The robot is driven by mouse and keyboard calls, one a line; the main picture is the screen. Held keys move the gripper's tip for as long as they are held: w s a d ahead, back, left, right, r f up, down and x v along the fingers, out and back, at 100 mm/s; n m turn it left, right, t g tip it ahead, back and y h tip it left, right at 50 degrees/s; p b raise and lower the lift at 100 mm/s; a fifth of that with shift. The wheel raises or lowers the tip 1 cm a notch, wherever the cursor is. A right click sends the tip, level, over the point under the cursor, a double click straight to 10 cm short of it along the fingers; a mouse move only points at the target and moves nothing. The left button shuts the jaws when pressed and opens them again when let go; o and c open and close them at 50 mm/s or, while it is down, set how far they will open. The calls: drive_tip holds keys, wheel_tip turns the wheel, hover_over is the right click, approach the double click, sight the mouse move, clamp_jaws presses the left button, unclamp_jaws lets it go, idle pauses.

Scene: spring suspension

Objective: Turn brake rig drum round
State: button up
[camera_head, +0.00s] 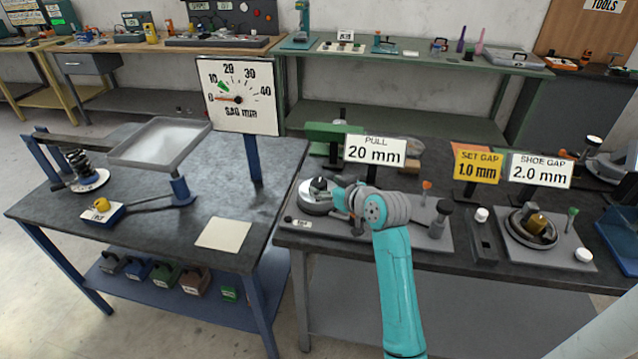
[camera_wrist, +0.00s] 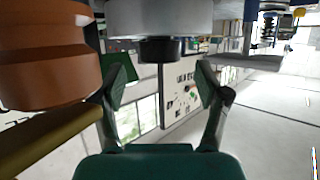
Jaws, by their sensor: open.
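A round silver drum (camera_head: 315,197) with a dark knob on top stands at the left end of a grey plate on the right bench. A large silver cylinder (camera_wrist: 160,18) with a black hub crosses the top of the wrist view; it appears to be this drum. My gripper (camera_head: 345,195) is at the drum's right side, and its tips are partly hidden by the wrist. In the wrist view my gripper (camera_wrist: 162,72) has its fingers spread, with nothing visible between them. I cannot tell whether a finger touches the drum.
An upright dark-topped post (camera_head: 438,218) stands right of my wrist. A second round fixture (camera_head: 530,228) with a brass part sits farther right. The sign reading PULL 20 mm (camera_head: 375,150) stands behind my gripper. An orange-brown cylinder (camera_wrist: 45,55) is close on the left in the wrist view.

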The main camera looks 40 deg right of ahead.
sight(320, 184)
drive_tip(key=shift+x, duration=2.25)
drive_tip(key=c, duration=1.2)
drive_tip(key=shift+a+m+h, duration=0.1)
drive_tip(key=shift+m+h, duration=0.2)
drive_tip(key=shift+h, duration=0.1)
